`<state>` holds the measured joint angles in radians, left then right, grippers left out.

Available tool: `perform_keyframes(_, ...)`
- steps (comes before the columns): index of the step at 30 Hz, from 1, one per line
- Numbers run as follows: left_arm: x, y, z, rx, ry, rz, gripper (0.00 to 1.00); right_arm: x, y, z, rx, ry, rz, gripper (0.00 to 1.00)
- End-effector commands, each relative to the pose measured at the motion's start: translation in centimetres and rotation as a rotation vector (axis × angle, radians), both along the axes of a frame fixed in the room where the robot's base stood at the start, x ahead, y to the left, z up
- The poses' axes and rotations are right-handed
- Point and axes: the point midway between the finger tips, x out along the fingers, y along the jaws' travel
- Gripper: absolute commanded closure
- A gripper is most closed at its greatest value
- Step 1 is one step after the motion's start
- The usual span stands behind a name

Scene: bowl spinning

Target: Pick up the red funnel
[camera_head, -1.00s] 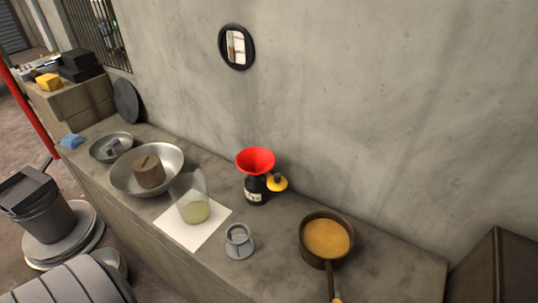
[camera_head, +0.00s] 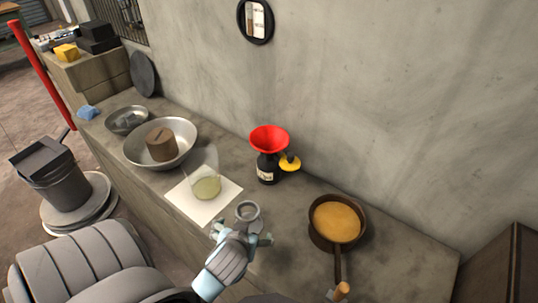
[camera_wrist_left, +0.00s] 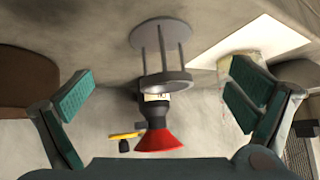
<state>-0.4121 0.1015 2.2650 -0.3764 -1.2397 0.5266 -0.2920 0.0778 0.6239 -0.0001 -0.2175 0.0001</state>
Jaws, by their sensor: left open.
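The red funnel (camera_head: 269,138) sits mouth up on top of a dark bottle (camera_head: 267,169) on the concrete counter by the wall. In the left wrist view, which appears upside down, the funnel (camera_wrist_left: 159,141) shows low in the middle, beyond a grey ring stand (camera_wrist_left: 161,60). My left gripper (camera_head: 241,234) is open and empty over the counter's front part, in front of the ring stand (camera_head: 248,210) and apart from the funnel. Its spread fingers (camera_wrist_left: 160,92) frame the stand and funnel in the wrist view. My right gripper is out of view.
A glass beaker (camera_head: 207,186) stands on white paper (camera_head: 184,202) left of the bottle. A yellow-topped item (camera_head: 290,162) is close at the bottle's right. A pan (camera_head: 317,238) stands further right, handle toward the front. Metal bowls (camera_head: 186,146) are at left.

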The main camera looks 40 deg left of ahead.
Motion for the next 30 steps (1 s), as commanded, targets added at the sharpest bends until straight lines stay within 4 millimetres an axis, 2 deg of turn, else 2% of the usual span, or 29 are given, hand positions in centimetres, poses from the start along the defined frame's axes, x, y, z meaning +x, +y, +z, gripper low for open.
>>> perform_keyframes(1,2.3,1.2,1.0,0.015,-0.11,0.071,0.0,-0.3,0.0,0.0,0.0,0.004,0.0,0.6)
perform_keyframes(3,5.4,2.6,2.9,0.028,-0.286,0.154,0.0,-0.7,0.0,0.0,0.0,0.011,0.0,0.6)
perform_keyframes(6,9.3,3.5,5.6,0.022,-0.515,0.21,0.0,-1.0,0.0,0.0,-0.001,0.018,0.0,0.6)
perform_keyframes(9,12.4,3.4,8.0,-0.002,-0.69,0.212,0.0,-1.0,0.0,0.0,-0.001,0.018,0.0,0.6)
perform_keyframes(12,14.3,3.2,9.2,-0.024,-0.781,0.195,0.0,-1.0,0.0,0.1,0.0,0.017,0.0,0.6)
perform_keyframes(14,15.3,3.6,9.3,-0.029,-0.797,0.191,0.0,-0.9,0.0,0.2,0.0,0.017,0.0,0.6)
perform_keyframes(21,20.1,6.7,8.6,-0.028,-0.796,0.193,0.0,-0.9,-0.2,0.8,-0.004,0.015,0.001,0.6)
perform_keyframes(30,23.2,8.9,8.1,-0.029,-0.795,0.194,0.0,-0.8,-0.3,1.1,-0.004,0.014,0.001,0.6)
